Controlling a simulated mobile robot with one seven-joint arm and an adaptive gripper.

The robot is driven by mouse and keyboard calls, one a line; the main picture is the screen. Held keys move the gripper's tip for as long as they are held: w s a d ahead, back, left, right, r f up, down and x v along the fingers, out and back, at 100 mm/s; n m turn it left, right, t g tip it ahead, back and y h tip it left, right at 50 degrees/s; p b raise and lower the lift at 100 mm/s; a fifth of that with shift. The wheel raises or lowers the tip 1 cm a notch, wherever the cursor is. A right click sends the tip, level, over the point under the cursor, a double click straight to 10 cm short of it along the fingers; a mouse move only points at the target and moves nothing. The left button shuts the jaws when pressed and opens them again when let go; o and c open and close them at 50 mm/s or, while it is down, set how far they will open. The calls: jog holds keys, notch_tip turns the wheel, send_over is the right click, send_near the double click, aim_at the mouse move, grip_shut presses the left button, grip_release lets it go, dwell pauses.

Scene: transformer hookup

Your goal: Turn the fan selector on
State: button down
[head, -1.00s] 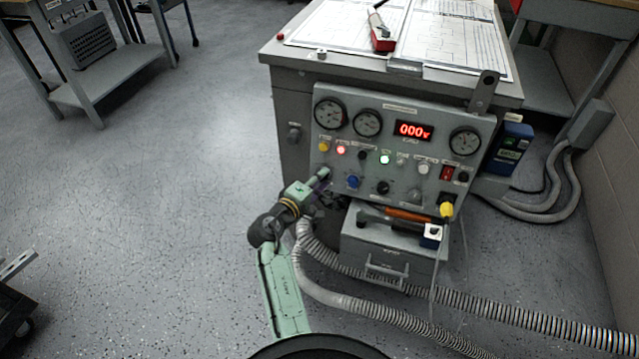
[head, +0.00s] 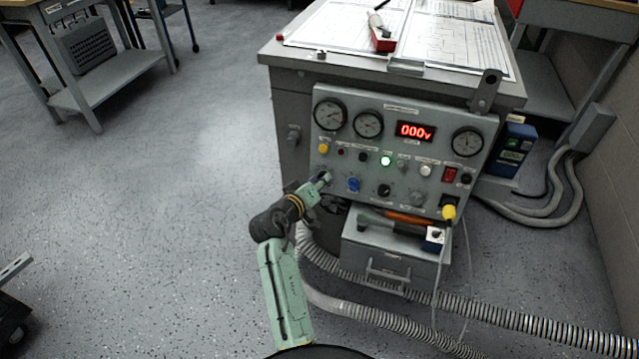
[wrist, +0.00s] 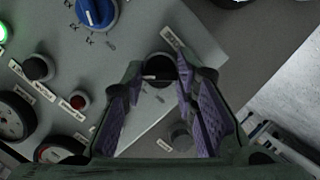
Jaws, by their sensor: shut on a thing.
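The grey control panel (head: 450,135) is on the front of the cabinet. My gripper (head: 322,180) reaches its lower left corner. In the wrist view, my gripper (wrist: 168,76) has its purple-padded fingers on either side of a round black knob (wrist: 160,66) and is shut on it. In the head view my gripper hides the knob. A blue selector knob (head: 353,184) is just right of my gripper; it also shows in the wrist view (wrist: 97,12).
A green lamp (head: 386,161) is lit, and the red display (head: 415,131) reads 000. A small red lamp (head: 340,152) looks dark. Below the panel are a drawer box (head: 385,268) with tools on it and ribbed hoses (head: 500,315).

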dwell(0.4)
jog(key=c, duration=1.3)
grip_release()
jog(key=v, duration=1.2)
jog(key=shift+a, duration=0.1)
